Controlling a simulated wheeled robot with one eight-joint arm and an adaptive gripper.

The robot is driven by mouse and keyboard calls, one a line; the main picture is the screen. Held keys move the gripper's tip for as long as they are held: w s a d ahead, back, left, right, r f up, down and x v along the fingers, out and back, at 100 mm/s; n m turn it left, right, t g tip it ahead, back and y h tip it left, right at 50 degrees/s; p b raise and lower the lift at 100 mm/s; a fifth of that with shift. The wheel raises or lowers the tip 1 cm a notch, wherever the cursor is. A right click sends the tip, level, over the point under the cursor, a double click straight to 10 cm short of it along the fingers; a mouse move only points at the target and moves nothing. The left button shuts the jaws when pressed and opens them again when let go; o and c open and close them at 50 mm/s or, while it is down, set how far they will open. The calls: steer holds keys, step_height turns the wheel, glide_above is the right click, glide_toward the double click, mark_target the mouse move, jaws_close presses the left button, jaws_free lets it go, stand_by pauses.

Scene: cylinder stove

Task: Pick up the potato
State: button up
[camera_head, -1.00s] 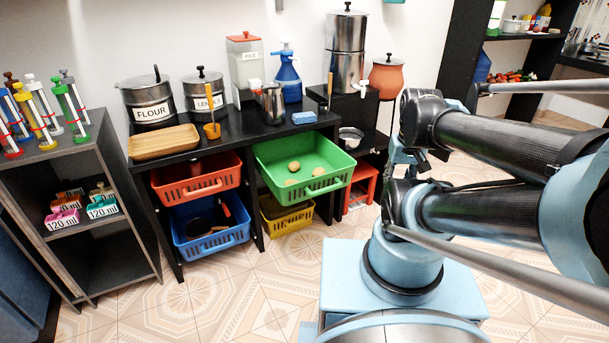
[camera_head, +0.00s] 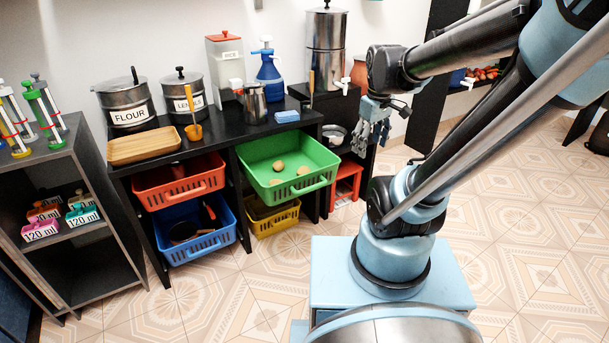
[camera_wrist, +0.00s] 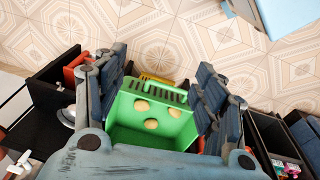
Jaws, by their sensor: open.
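Potatoes lie in the green basket (camera_head: 240,157), which is pulled out from the black shelf. In the head view I see a potato (camera_head: 278,166) farther back and another potato (camera_head: 303,171) nearer the right side. A third, partly visible potato lies low by the front wall. The wrist view shows three potatoes, one of them near the middle (camera_wrist: 151,125), in the green basket (camera_wrist: 122,108). My gripper (camera_head: 374,135) is open and empty, to the right of the basket and above it. In the wrist view its fingers (camera_wrist: 152,95) frame the basket from a distance.
A red basket (camera_head: 183,191) is left of the green one, with a blue basket (camera_head: 200,246) below it and a yellow basket (camera_head: 275,224) under the green one. The black counter (camera_head: 226,127) holds pots, a wooden tray (camera_head: 144,147) and a blue sponge (camera_head: 287,116). Tiled floor in front is clear.

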steer(key=w+a+r+n, duration=0.1)
steer(key=w+a+n, duration=0.4)
steer(key=w, duration=0.5)
steer(key=n+g, duration=0.2)
steer(key=n, duration=1.5)
glide_above(303, 168)
step_height(303, 168, down, 15)
steer(key=f, duration=1.2)
steer(key=shift+s, duration=0.35)
steer(key=f, duration=0.3)
steer(key=shift+w+f, duration=0.25)
steer(key=shift+f, duration=0.75)
